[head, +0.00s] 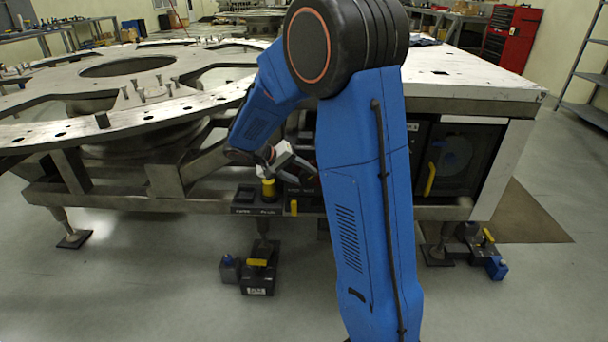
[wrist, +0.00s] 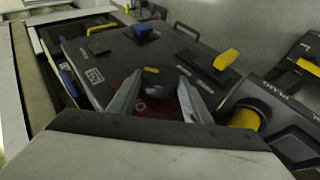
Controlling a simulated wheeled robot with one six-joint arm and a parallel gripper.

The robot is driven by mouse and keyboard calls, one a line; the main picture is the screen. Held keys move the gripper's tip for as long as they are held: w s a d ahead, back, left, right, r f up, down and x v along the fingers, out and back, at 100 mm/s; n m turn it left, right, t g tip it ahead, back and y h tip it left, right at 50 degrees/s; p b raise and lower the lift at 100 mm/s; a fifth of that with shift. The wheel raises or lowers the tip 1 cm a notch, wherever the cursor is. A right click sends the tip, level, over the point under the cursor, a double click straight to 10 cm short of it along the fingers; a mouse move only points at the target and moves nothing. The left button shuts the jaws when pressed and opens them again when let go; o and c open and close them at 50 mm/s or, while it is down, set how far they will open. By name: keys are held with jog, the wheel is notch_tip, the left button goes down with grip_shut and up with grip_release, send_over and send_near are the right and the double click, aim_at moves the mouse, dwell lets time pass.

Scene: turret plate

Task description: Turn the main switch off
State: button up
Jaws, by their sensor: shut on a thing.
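In the head view my gripper (head: 290,162) is at the front of the bench, left of my blue arm. The knob cannot be made out there, behind the fingers and arm. The knob's exact pointing direction is hard to tell.
A yellow cylindrical knob (head: 268,188) stands close beside my gripper, also seen in the wrist view (wrist: 245,118). A yellow lever (wrist: 226,60) sits on the panel. The turret plate (head: 60,135) spreads at the left. Floor boxes with yellow levers (head: 258,263) stand below.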

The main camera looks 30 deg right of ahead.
jog(key=h, duration=0.1)
jog(key=n+g+h, duration=0.1)
jog(key=h, duration=0.1)
jog(key=f+g+h, duration=0.1)
jog(key=h, duration=0.1)
jog(key=shift+w+a+f, duration=0.1)
jog(key=shift+w+a, duration=0.05)
jog(key=shift+a, duration=0.1)
jog(key=n+h, duration=0.1)
jog(key=h, duration=0.1)
jog(key=n+g+h, duration=0.1)
jog(key=h, duration=0.1)
jog(key=shift+f, duration=0.4)
jog(key=shift+h, duration=0.3)
jog(key=o, duration=1.1)
jog(key=shift+c, duration=0.2)
jog(key=v, duration=1.7)
jog(key=shift+a+f, duration=0.15)
jog(key=shift+a, duration=0.05)
jog(key=shift+w, duration=0.1)
